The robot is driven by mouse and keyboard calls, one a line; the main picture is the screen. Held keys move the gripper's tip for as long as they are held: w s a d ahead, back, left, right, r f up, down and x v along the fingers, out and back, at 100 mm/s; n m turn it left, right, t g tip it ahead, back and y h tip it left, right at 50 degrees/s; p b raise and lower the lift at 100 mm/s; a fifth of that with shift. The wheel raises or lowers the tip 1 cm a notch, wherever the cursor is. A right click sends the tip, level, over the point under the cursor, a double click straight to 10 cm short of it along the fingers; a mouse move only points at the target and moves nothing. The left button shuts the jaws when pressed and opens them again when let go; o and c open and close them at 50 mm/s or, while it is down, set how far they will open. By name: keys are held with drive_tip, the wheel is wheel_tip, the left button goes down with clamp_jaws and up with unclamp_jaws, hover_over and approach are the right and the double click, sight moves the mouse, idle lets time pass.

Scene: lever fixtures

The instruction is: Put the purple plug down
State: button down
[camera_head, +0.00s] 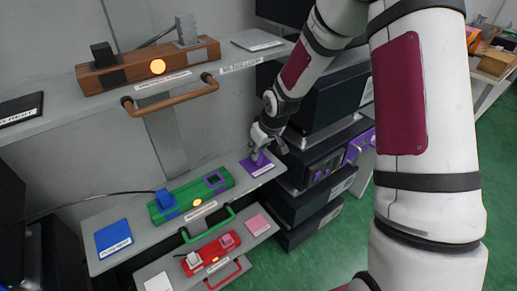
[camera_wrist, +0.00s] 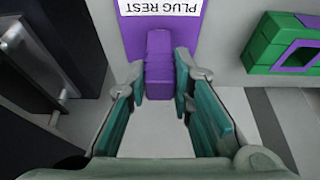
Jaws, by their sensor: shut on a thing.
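My gripper (camera_head: 262,149) points down over the purple plug rest pad (camera_head: 264,168) at the right end of the middle shelf. In the wrist view, the purple plug (camera_wrist: 159,62) stands between the teal-padded fingertips of my gripper (camera_wrist: 160,80), which is shut on it. The purple pad (camera_wrist: 133,38) with its white "PLUG REST" label lies directly under the plug. The plug is over the pad. I cannot tell whether its bottom touches the pad. In the head view my fingers mostly cover the plug.
A green block (camera_head: 186,196) with a blue plug and a purple-rimmed socket (camera_wrist: 302,55) stands left of the pad. A red block (camera_head: 211,254) sits on the lower shelf. A brown block (camera_head: 150,66) with a handle is above. Black equipment (camera_head: 318,160) stands close at the right.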

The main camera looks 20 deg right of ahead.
drive_tip(key=c, duration=1.4)
unclamp_jaws()
drive_tip(key=shift+f, duration=0.1)
drive_tip(key=s+d+r+m+h+p, duration=0.1)
drive_tip(key=s+r, duration=0.8)
drive_tip(key=r, duration=0.3)
drive_tip(key=s+r+m+h+p, duration=0.1)
drive_tip(key=s+r+h, duration=0.1)
drive_tip(key=s+r, duration=0.9)
drive_tip(key=shift+m+t+y, duration=0.5)
drive_tip(key=shift+m+y, duration=0.3)
drive_tip(key=shift+s+a+r, duration=0.15)
drive_tip(key=shift+s+r, duration=0.9)
drive_tip(key=shift+s, duration=1.15)
drive_tip(key=shift+s+a+r, duration=0.15)
drive_tip(key=shift+s+r, duration=0.95)
drive_tip(key=shift+s, duration=1.15)
drive_tip(key=shift+s+a+r, duration=0.15)
drive_tip(key=shift+s+r, duration=0.9)
drive_tip(key=shift+s, duration=1.15)
